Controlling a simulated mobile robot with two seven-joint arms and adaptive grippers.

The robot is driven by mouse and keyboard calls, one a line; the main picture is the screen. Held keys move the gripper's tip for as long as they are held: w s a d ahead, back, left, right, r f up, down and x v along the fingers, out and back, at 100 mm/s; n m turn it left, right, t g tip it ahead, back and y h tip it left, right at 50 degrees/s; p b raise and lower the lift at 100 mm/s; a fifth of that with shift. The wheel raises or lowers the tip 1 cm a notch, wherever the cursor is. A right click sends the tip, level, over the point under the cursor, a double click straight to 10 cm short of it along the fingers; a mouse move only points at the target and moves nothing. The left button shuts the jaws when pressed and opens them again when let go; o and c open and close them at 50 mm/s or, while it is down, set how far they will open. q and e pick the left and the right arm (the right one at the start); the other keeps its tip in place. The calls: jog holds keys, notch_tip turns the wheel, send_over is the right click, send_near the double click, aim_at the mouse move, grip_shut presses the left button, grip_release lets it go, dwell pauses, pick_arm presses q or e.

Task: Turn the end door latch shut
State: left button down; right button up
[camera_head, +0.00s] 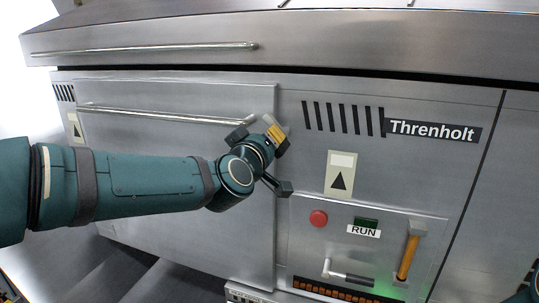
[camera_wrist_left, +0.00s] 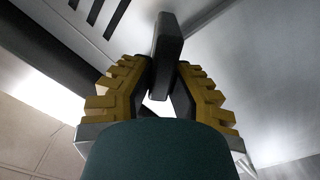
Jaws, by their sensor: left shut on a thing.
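The end door (camera_head: 180,170) is a grey steel panel with a long bar handle and looks closed against the machine front. My left gripper (camera_head: 278,132) is at the upper right corner of this door, beside the end of its bar handle. In the left wrist view my left gripper (camera_wrist_left: 158,85) has its yellow ridged fingers closed on a dark bar, the latch (camera_wrist_left: 167,48). The latch stands between the fingertips and sticks out beyond them. In the head view the gripper and wrist hide most of the latch, so its turn angle cannot be told.
A control panel to the right has a red button (camera_head: 318,218), a RUN label (camera_head: 363,231), an orange-handled lever (camera_head: 408,256) and a grey lever (camera_head: 347,274). A bar handle (camera_head: 165,116) crosses the door. Another bar (camera_head: 145,49) runs above it. The Threnholt plate (camera_head: 432,131) is at upper right.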

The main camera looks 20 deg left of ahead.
pick_arm(q)
jog(key=n+b, duration=0.3)
jog(key=n, duration=0.1)
jog(key=shift+a+f, duration=0.2)
jog(key=shift+f, duration=0.05)
jog(key=shift+f+n+b, duration=0.15)
jog(key=shift+n+b, duration=1.05)
jog(key=shift+a+n+b, duration=0.1)
jog(key=shift+n+b, duration=0.9)
jog(key=shift+n, duration=0.5)
pick_arm(e)
notch_tip(320, 180, down, 8)
jog(key=s, duration=0.1)
jog(key=shift+s+a+g, duration=0.15)
jog(key=shift+s+g, duration=0.15)
jog(key=shift+f, duration=0.1)
pick_arm(q)
jog(key=c, duration=0.9)
grip_release()
jog(key=shift+w+f, duration=0.1)
jog(key=s, duration=1.2)
jog(key=shift+a, duration=0.15)
